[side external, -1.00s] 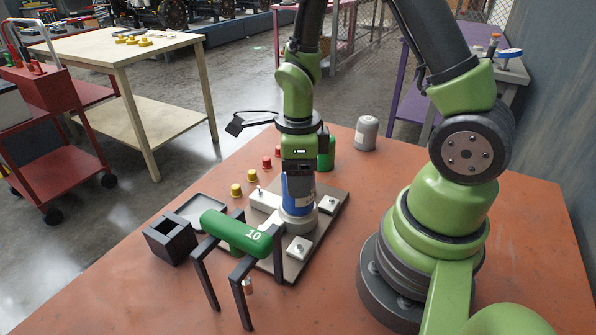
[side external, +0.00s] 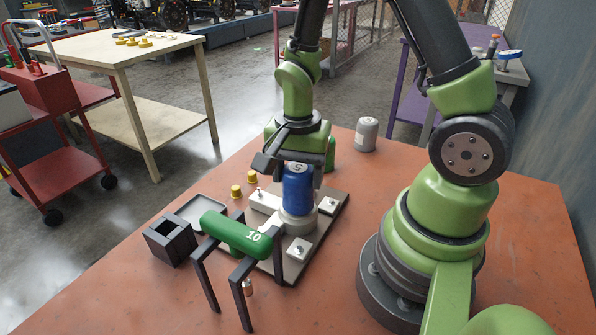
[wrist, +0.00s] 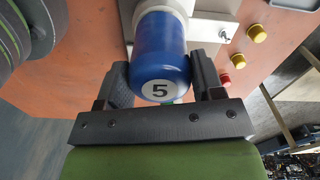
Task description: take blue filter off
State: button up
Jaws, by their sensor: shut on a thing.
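The blue filter (side external: 298,192), marked 5, stands upright on a round light base on the grey mounting plate (side external: 330,207). My gripper (side external: 283,168) is at the filter's upper part, on its far side in the side view. In the wrist view the two dark jaws of my gripper (wrist: 160,88) lie on either side of the blue filter (wrist: 160,50), near its numbered end. They are shut on it. The filter's lower end still sits at the base; whether its thread is engaged cannot be seen.
A green cylinder (side external: 236,232) marked 10 lies on a black stand at the front. A black open box (side external: 170,243) and a grey tray (side external: 203,212) are left. Yellow caps (side external: 236,191) stand behind. A grey canister (side external: 366,134) and a green one (side external: 330,155) stand farther back.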

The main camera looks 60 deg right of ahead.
jog(key=shift+r, duration=0.15)
jog(key=shift+r, duration=2.95)
